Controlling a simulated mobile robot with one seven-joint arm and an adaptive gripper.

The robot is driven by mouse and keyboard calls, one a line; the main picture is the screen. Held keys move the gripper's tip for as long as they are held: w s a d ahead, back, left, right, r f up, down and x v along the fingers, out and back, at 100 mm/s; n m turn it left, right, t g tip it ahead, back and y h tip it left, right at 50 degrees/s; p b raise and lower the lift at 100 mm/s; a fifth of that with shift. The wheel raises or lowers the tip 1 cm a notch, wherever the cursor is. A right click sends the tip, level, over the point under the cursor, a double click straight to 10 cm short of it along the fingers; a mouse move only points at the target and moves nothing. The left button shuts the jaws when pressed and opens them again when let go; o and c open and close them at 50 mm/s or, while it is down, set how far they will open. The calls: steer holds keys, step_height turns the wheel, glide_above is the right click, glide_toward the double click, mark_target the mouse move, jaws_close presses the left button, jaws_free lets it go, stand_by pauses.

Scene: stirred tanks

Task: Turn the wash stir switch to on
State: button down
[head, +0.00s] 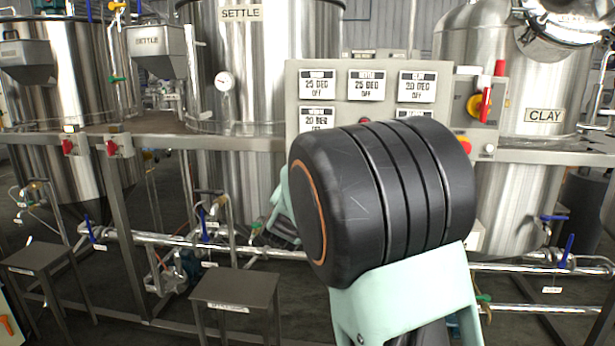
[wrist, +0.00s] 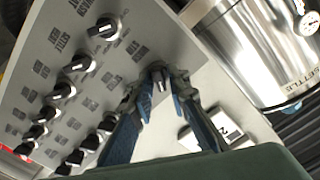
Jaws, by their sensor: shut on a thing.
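In the wrist view, a grey panel (wrist: 105,65) carries several black and silver rotary switches. My gripper (wrist: 158,80) has its two fingers on either side of one switch knob (wrist: 158,73) near the panel's right edge and is shut on it. The small labels beside the switches are too blurred to read surely, so I cannot tell which one is the wash stir switch or whether it is the held one. The knob's setting is not clear. In the head view my own arm hides the gripper and this switch.
In the head view, a console (head: 341,96) with several small displays stands behind my arm. A red-handled switch (head: 487,95) sits to its right. A settle tank (head: 262,70) and a clay tank (head: 535,90) stand behind. Pipes and a low dark stool (head: 235,288) are below.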

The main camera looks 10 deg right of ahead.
steer(key=c, duration=2.1)
jaws_free()
steer(key=v, duration=1.2)
steer(key=shift+r, duration=0.1)
